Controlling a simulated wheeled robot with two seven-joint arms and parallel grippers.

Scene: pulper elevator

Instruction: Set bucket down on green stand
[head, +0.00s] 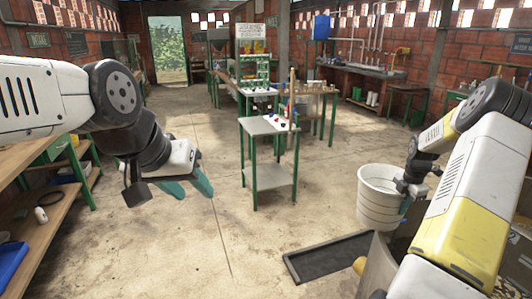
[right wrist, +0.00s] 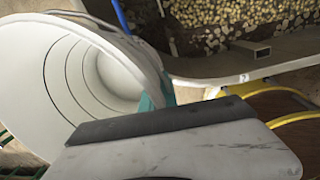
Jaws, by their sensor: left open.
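The white bucket (head: 378,205) hangs upright at my right side; the right wrist view looks into its ribbed inside (right wrist: 60,80). My right gripper (head: 406,203) is shut on the bucket's right side, with a teal finger (right wrist: 155,98) against its wall. The far finger is hidden. The green stand (head: 268,177), with green legs, a pale top and a lower shelf, stands mid-floor, ahead and left of the bucket. Small red and dark items sit on its top. My left gripper (head: 190,188) is open and empty, left of the stand.
A dark floor tray (head: 325,260) lies below and left of the bucket. A wooden shelf bench (head: 50,225) lines the left side. A bin with pale, bean-like contents (right wrist: 240,25) is beside the bucket. Floor before the stand is clear.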

